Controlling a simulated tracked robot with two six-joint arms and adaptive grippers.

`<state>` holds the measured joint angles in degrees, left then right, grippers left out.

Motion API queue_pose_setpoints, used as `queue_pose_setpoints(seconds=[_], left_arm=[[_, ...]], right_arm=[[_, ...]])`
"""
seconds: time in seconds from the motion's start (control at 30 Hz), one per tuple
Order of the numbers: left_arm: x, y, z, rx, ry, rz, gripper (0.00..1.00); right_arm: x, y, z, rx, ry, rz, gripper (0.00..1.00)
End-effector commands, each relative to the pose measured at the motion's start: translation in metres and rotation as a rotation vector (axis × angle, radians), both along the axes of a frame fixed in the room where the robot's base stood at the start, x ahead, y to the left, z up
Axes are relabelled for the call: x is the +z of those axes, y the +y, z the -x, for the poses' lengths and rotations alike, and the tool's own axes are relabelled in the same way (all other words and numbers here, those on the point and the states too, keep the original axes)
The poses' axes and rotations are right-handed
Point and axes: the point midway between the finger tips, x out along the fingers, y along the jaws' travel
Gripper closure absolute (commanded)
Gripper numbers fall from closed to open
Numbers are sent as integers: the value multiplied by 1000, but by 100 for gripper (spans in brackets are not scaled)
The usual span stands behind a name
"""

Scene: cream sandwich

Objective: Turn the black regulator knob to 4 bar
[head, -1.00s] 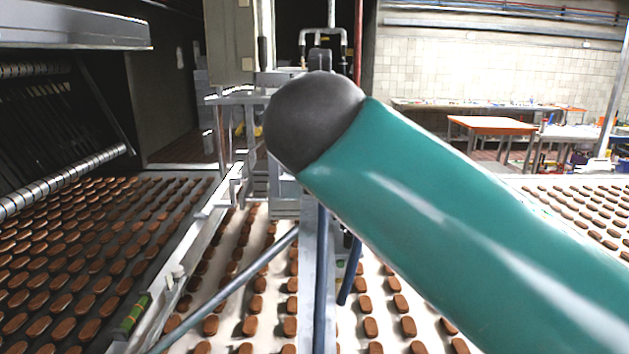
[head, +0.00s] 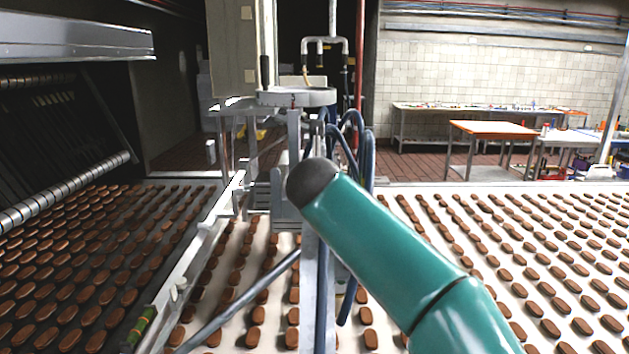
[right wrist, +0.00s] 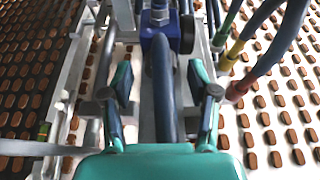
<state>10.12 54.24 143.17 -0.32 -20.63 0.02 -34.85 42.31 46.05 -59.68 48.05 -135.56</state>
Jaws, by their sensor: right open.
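In the right wrist view a blue regulator body (right wrist: 158,28) stands at the top centre on a metal frame. A dark rounded part (right wrist: 187,34) on its right side looks like the black knob; its scale and pointer are too small to read. My right gripper (right wrist: 158,85) is open, its two fingers spread below the regulator. A thick dark blue hose (right wrist: 163,95) runs between the fingers. My left gripper is in neither view.
Blue hoses (head: 368,160) loop beside the metal frame. Coloured hose fittings (right wrist: 237,50) are right of the gripper. Conveyor belts (head: 400,260) with many brown biscuits lie on both sides. A round metal plate (head: 296,97) tops the frame.

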Motion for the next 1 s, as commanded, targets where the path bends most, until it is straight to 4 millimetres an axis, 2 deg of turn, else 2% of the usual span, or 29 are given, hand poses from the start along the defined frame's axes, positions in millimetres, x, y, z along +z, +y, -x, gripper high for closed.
queue_pose_setpoints(seconds=[0.13, 0.4, 0.77, 0.87, 1.0], left_arm=[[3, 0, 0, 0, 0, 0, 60], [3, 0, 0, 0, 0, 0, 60], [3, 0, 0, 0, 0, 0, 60], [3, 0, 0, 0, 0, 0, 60], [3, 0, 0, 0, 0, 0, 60]], right_arm=[[-3, -1, -7, -1, 0, -1, 40], [-4, -1, -7, -1, 0, -1, 40], [-3, -1, -7, -2, 0, -1, 100], [-3, -2, -7, -3, 0, -14, 100], [-3, -4, -7, -2, 0, -146, 100]])
